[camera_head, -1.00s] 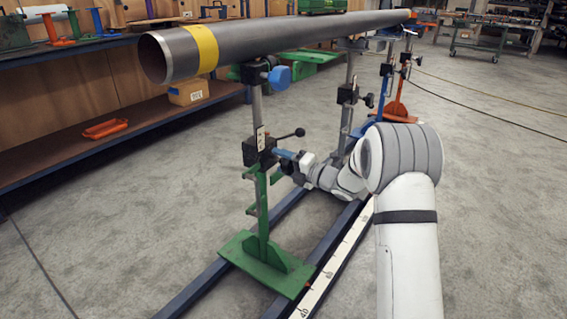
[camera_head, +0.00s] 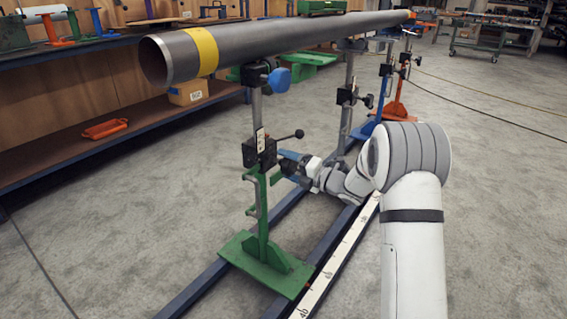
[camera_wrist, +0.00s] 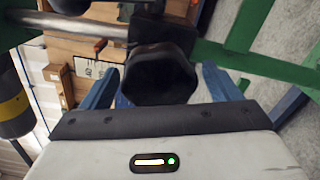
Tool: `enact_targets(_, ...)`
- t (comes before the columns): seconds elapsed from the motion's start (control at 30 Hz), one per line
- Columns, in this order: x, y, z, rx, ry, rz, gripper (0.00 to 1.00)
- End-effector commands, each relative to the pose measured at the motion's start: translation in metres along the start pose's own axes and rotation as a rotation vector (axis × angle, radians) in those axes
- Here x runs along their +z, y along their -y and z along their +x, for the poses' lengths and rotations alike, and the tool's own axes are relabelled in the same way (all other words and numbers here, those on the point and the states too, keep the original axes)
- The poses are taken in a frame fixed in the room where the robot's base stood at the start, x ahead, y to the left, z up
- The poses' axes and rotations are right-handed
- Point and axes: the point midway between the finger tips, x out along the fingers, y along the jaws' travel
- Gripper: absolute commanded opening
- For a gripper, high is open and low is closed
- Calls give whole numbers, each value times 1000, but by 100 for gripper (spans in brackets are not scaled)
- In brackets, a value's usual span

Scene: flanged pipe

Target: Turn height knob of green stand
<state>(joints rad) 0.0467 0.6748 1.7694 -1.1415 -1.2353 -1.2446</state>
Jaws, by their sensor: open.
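The green stand (camera_head: 262,255) stands upright on the floor rails, with a black clamp block (camera_head: 257,150) on its post. Its black height knob (camera_wrist: 160,75) fills the middle of the wrist view. My gripper (camera_wrist: 160,68) is open, with one blue finger on either side of the knob and a visible gap at each side. Whether the fingertips reach past the knob's front is hard to tell. In the head view my gripper (camera_head: 289,160) is at the right of the clamp block, low beside the post, and partly overlaps the knob there.
A black lever (camera_head: 299,133) sticks out of the block just above my gripper. A grey pipe (camera_head: 290,40) with a yellow band lies over the stands. A blue stand (camera_head: 374,128) and an orange stand (camera_head: 397,108) stand behind. Open floor lies to the right.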

Motion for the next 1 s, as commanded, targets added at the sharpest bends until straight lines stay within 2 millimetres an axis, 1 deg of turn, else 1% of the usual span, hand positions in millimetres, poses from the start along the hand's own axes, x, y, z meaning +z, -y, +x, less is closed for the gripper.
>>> enact_targets(0.03, 2, -3, -10, -2, 3, 3, 84)
enact_targets(0.2, 2, -2, -38, -2, 2, 3, 84)
enact_targets(0.33, 1, -1, -51, -2, 0, 1, 84)
enact_targets(0.43, 0, 0, -55, 0, -1, 1, 84)
enact_targets(0.77, 0, -1, -55, 0, -1, 18, 84)
enact_targets(0.87, 1, -2, -56, 0, -1, 107, 84)
enact_targets(0.97, 3, -4, -56, -2, -2, 287, 84)
enact_targets(1.0, 4, -4, -57, -2, -1, 379, 84)
